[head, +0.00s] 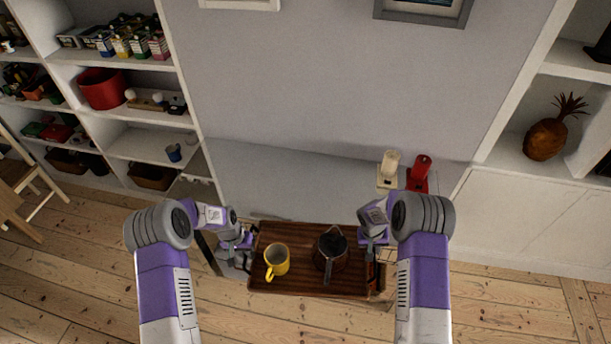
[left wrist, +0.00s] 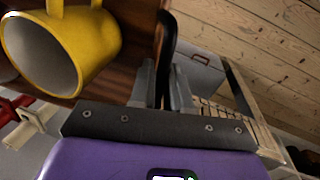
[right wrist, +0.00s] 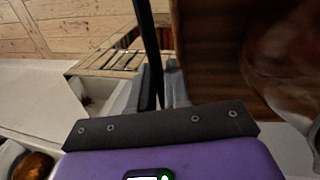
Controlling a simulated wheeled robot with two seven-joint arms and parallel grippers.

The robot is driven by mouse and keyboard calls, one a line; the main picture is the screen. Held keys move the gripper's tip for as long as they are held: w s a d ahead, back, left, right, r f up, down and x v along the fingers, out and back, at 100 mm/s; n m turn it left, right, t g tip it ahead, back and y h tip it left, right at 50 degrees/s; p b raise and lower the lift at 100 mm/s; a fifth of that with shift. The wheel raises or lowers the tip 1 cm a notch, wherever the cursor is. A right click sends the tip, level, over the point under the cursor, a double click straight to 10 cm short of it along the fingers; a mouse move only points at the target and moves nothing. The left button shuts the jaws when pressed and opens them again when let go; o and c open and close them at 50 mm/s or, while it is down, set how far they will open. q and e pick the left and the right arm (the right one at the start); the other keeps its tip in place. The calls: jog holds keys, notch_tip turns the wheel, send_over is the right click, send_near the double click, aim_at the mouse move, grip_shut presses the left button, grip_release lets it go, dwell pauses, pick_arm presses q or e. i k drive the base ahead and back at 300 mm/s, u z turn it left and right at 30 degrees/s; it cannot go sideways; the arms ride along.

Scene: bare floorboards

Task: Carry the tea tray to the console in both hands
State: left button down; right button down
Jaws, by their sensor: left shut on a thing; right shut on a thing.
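The brown wooden tea tray (head: 305,284) is held level between my two grippers in the head view. A yellow mug (head: 276,261) stands on its left part and a dark teapot (head: 329,252) on its right part. My left gripper (left wrist: 165,92) is shut on the tray's dark handle in the left wrist view, with the yellow mug (left wrist: 62,45) close by. My right gripper (right wrist: 158,88) is shut on the other handle; the tray's underside or side (right wrist: 205,60) shows there. The console (head: 290,172) is a pale grey surface against the wall, partly hidden behind the tray.
A cream object (head: 389,168) and a red object (head: 420,171) stand at the console's right end. White shelves with many goods (head: 130,100) stand at left. A white cabinet with a pineapple (head: 546,135) stands at right. The console's left and middle look clear.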

aim_at(307, 185)
jog(key=i, duration=1.25)
